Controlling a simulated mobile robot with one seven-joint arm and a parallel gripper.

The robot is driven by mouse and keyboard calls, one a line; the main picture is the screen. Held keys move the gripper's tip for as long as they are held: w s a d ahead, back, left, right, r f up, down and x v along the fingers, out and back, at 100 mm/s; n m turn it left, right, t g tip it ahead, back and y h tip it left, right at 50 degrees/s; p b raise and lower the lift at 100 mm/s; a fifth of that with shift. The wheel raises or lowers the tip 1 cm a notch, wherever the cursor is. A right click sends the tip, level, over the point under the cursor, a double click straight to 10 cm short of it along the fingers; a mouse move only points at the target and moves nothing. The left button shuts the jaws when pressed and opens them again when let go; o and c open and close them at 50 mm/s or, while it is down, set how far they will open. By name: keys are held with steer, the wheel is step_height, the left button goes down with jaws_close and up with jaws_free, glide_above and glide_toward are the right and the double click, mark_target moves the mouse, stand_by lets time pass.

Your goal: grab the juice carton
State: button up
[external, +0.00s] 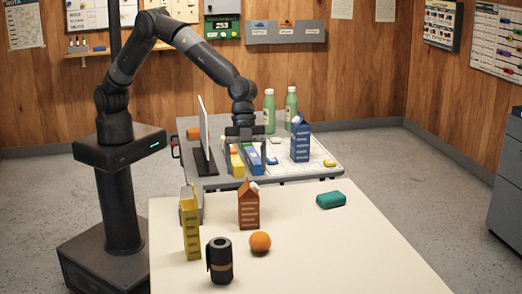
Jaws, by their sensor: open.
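My gripper (246,142) is open and points down over the rear table, above a yellow box-like item (236,163) and a blue one (253,161). I cannot tell whether it touches them. Several things look like cartons, and I cannot tell which holds juice. A blue gable-topped carton (300,142) stands upright on the rear table, right of my gripper. An orange-brown gable-topped carton (249,208) stands on the cream front table. A tall yellow carton-like box (191,230) stands left of it.
On the rear table, two green bottles (291,106) stand behind the blue carton, and a thin upright panel (205,135) stands left of my gripper.

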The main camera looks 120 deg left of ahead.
mark_target(249, 188)
steer(key=x, duration=0.7)
steer(key=shift+w+d+f, duration=0.1)
steer(key=shift+w+d, duration=0.05)
steer(key=shift+w, duration=0.1)
steer(key=c, duration=1.7)
